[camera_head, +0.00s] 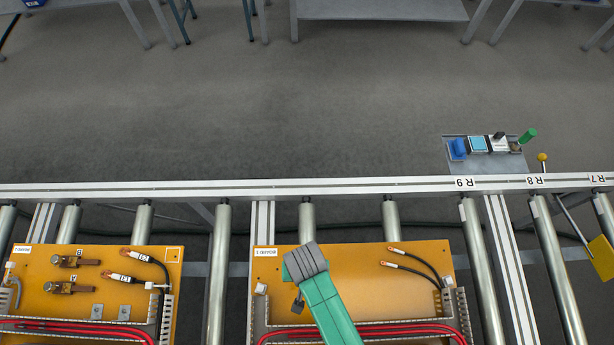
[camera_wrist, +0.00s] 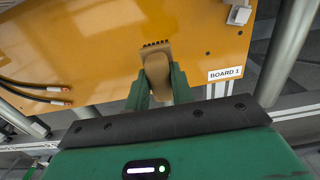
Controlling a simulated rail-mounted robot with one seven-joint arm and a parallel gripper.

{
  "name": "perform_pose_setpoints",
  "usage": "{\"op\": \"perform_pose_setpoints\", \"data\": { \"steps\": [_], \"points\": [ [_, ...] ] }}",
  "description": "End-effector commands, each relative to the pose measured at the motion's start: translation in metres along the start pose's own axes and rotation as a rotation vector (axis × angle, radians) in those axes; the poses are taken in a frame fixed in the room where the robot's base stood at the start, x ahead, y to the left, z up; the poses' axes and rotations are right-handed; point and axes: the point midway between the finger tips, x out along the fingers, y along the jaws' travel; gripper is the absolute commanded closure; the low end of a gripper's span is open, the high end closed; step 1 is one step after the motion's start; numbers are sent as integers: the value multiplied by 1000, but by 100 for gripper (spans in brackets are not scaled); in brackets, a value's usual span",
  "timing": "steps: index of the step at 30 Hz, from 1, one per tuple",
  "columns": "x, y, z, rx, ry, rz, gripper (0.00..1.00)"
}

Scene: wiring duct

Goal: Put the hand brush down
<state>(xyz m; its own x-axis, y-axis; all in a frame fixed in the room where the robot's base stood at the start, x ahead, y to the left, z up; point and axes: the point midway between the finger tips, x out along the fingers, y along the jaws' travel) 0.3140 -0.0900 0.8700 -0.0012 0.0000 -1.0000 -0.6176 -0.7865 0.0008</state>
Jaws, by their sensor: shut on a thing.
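The hand brush (camera_wrist: 157,72) has a tan handle and a row of dark bristles at its far end in the wrist view. My gripper (camera_wrist: 160,78) is shut on it, with one green finger on each side of the handle. The brush is over the orange board 1 (camera_wrist: 100,45), bristles towards the board. I cannot tell whether the bristles touch it. In the head view, my arm covers part of the same board (camera_head: 350,275), and the brush cannot be made out there.
Board 1 carries black cables with copper lugs (camera_head: 391,250), a grey slotted duct (camera_head: 463,315) and red wires (camera_head: 400,329). A second orange board (camera_head: 40,270) lies to the left. Rollers (camera_head: 477,250) show bare to the right.

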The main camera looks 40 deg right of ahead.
Motion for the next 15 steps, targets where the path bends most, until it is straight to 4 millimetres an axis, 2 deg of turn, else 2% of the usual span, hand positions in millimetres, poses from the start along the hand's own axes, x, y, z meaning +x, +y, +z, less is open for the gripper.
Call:
{"op": "perform_pose_setpoints", "data": {
  "steps": [5,9,12,15],
  "points": [
    [9,0,0,0,1,0,100],
    [33,0,0,0,-1,1,100],
    [44,0,0,-1,0,0,100],
    [45,-1,-1,-1,3,-1,100]
  ]
}}
